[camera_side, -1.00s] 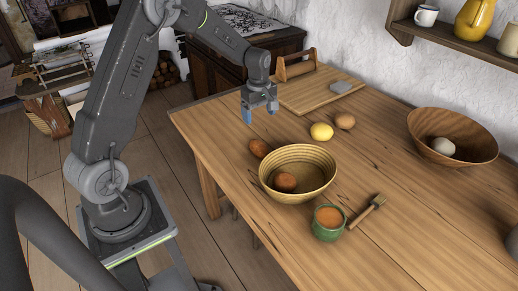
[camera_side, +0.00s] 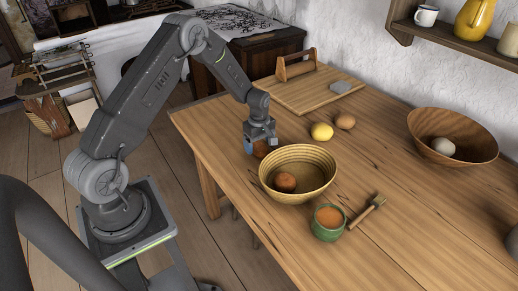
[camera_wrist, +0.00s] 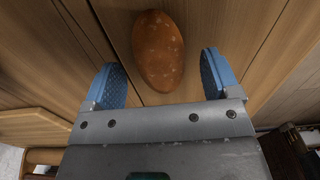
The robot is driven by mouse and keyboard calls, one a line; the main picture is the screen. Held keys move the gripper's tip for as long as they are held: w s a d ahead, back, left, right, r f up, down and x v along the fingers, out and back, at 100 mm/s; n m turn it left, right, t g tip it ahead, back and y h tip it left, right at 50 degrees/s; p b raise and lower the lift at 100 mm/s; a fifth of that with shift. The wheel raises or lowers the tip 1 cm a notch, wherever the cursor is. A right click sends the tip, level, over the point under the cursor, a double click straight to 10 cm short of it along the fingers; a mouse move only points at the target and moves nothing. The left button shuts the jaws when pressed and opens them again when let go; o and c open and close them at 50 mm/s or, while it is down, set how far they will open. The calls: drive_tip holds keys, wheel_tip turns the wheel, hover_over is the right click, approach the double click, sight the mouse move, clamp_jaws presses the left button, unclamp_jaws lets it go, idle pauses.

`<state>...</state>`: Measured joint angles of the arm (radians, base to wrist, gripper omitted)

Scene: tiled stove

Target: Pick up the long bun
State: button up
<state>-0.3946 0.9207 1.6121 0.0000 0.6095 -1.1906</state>
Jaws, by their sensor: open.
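The long bun (camera_wrist: 158,48) is brown, oval and lightly flecked, lying on the wooden table. In the side view the bun (camera_side: 261,149) is partly hidden behind my gripper (camera_side: 260,146), just left of the bowl. In the wrist view my gripper (camera_wrist: 163,72) is open, with its blue finger pads on either side of the bun's near end. The bun lies between and beyond the fingertips, with a gap on each side. I cannot tell how high the fingertips are above the table.
A yellow bowl (camera_side: 322,172) holding a round brown bun (camera_side: 285,182) stands close right of my gripper. A lemon (camera_side: 321,131) and another bun (camera_side: 345,120) lie behind it. A green cup (camera_side: 328,233) and a brush (camera_side: 368,210) are nearer the front. A cutting board (camera_side: 300,97) lies farther back.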

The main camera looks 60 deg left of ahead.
drive_tip(key=shift+f, duration=0.85)
drive_tip(key=shift+c, duration=0.2)
drive_tip(key=c, duration=1)
drive_tip(key=shift+o, duration=0.2)
drive_tip(key=shift+r, duration=0.15)
